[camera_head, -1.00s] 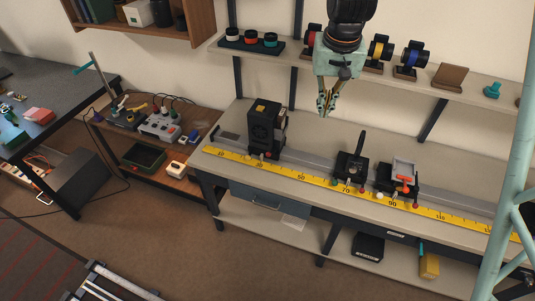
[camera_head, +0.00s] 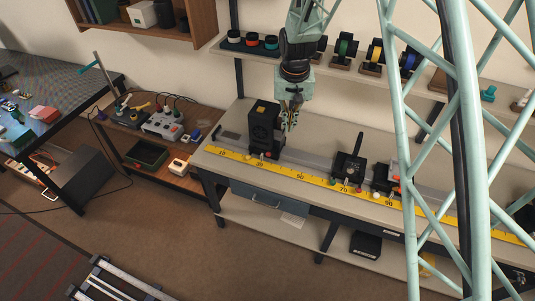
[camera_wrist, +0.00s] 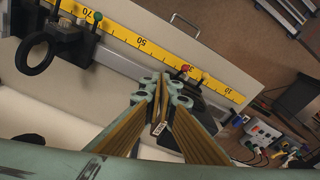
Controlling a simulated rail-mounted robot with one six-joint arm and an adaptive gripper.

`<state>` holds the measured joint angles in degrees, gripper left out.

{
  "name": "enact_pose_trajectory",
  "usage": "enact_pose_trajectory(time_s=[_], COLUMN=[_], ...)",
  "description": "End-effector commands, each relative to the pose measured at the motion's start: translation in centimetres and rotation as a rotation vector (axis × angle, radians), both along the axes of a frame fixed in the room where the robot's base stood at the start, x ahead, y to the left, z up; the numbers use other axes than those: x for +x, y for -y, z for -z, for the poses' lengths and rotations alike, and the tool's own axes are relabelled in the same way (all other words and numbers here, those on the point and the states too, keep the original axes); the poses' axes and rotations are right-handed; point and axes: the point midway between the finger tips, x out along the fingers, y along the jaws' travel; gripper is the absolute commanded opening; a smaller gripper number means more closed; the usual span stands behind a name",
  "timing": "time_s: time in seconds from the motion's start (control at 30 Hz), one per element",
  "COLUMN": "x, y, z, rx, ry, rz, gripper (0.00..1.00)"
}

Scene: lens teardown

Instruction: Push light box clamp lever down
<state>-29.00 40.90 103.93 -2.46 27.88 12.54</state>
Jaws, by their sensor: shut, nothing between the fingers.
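The black light box (camera_head: 264,128) stands upright on the bench rail at the left part of the bench. A small red-tipped lever (camera_head: 268,154) shows at its foot, by the yellow scale. In the wrist view the red lever tip (camera_wrist: 184,69) lies just beyond my fingertips, beside the scale. My gripper (camera_head: 291,126) is shut and empty, pointing down just right of the light box. In the wrist view my gripper (camera_wrist: 160,88) hides most of the box; a dark part of it (camera_wrist: 205,112) shows on the right. Contact with the box cannot be told.
The yellow scale (camera_head: 300,174) runs along the bench front. A black holder (camera_head: 347,167) stands right of my gripper on the rail; its ring (camera_wrist: 38,54) shows in the wrist view. A shelf with lens parts (camera_head: 375,62) hangs behind. My lattice column covers the right side.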

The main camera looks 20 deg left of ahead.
Motion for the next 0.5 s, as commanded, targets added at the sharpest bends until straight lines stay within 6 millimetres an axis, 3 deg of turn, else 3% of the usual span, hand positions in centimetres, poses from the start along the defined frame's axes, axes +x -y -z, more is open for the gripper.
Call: enact_pose_trajectory(time_s=[0.5], x=[0.1], y=[-5.0], z=[6.7], rx=[-0.011], ry=[-0.021], rz=[-0.035], gripper=[0.00])
